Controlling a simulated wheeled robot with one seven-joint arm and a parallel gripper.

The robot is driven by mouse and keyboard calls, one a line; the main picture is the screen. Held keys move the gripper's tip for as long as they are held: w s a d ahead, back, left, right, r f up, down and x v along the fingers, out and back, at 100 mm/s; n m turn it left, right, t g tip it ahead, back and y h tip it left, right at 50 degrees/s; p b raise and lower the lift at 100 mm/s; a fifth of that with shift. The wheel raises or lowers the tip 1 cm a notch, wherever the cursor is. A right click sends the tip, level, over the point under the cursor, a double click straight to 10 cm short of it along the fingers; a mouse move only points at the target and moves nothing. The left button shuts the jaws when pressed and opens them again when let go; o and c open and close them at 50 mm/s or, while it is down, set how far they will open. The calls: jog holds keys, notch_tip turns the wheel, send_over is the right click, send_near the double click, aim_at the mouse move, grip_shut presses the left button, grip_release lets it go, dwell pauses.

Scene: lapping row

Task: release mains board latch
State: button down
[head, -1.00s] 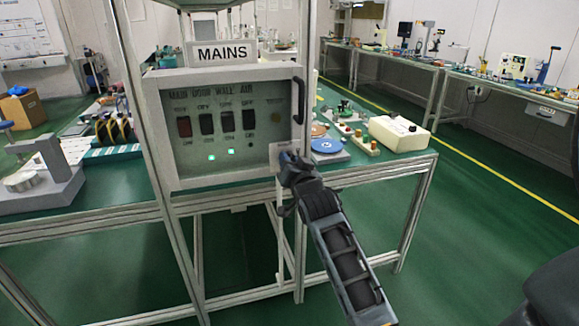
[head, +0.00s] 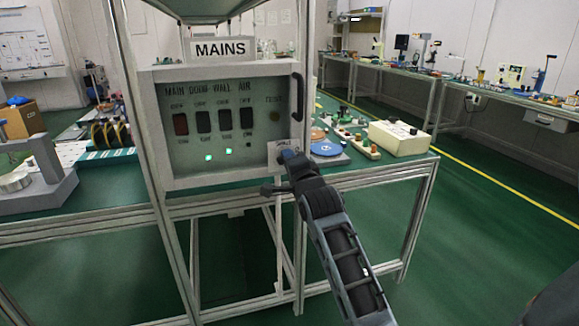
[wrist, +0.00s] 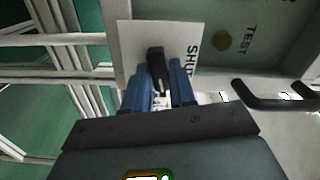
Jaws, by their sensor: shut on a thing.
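The mains board (head: 222,125) is a pale-framed cabinet under a MAINS sign (head: 220,48), with a clear front showing a row of labelled switches. Its black door handle (head: 297,97) is at the upper right of the frame. The latch (wrist: 157,68) is a dark knob on a white plate (wrist: 133,48) marked SHUT at the board's lower right corner. My gripper (wrist: 160,90) has its blue fingers on both sides of the latch and is shut on it. In the head view my gripper (head: 288,157) hides most of the latch.
The board stands on a green-topped bench with a metal frame (head: 170,240). A blue disc (head: 326,148) and a cream box (head: 398,136) lie on the bench to the right, close to my arm. Green floor is open at the right.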

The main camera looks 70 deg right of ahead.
jog(key=shift+f+m+b, duration=0.1)
jog(key=shift+m+b, duration=0.35)
jog(key=shift+m, duration=0.75)
jog(key=c, duration=1)
grip_release()
jog(key=shift+c, duration=0.2)
jog(key=v, duration=0.8)
